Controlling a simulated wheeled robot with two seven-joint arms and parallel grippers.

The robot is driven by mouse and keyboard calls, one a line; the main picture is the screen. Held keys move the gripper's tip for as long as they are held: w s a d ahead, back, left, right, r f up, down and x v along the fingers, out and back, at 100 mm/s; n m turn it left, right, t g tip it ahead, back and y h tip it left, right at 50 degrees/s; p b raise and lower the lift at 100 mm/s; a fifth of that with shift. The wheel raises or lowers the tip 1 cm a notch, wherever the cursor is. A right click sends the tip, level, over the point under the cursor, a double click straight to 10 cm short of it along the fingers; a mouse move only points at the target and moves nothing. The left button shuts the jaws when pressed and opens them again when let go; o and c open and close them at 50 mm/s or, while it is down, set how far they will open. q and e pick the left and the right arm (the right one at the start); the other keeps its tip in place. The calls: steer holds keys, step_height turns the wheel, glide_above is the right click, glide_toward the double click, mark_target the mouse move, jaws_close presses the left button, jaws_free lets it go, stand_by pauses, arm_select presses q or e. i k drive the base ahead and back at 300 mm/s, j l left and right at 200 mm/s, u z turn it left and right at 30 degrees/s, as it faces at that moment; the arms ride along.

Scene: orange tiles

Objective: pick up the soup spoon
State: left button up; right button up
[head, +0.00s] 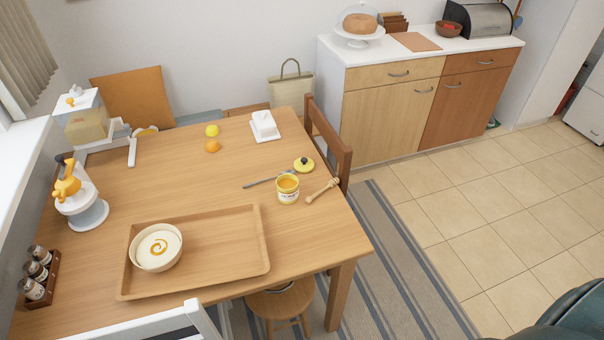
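The soup spoon (262,181) is a thin grey metal spoon lying flat on the wooden table (190,185), near its right side. One end points left and the other reaches toward the back of a yellow honey jar (288,190). The end by the jar is hard to make out. Neither of my grippers is in view.
A honey dipper (322,191) and a yellow lid (304,165) lie close to the spoon. A wooden tray (225,250) with a soup bowl (156,248) is in front. A wooden chair (328,140) stands at the table's right edge. Tiled floor (480,210) is open at right.

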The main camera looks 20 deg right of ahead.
mark_target(289, 171)
steer(key=i+l+z, duration=0.15)
steer(key=l+z, duration=0.3)
steer(key=i+l+z, duration=0.2)
steer(key=l+z, duration=0.25)
steer(key=j, duration=0.1)
